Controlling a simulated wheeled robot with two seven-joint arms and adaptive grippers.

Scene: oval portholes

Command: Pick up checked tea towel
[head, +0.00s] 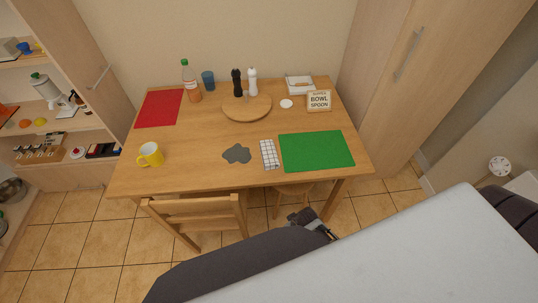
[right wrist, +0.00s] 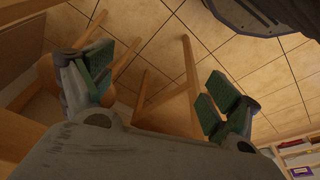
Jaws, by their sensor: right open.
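The checked tea towel (head: 269,154), white with a dark grid, lies flat and folded on the wooden table near its front edge in the head view. It lies between a grey splotch-shaped mat and a green placemat. My right gripper (head: 312,221) is in front of the table and below its top, to the right of the chair and apart from the towel. In the right wrist view my right gripper (right wrist: 156,86) is open and empty, its green pads wide apart, with floor tiles and wooden legs beyond. The towel is not in that view. My left gripper does not show.
The green placemat (head: 316,151) lies right of the towel, the grey mat (head: 237,153) left. A yellow mug (head: 150,154) stands further left. A chair (head: 199,217) and a stool (head: 292,190) stand at the table's front edge.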

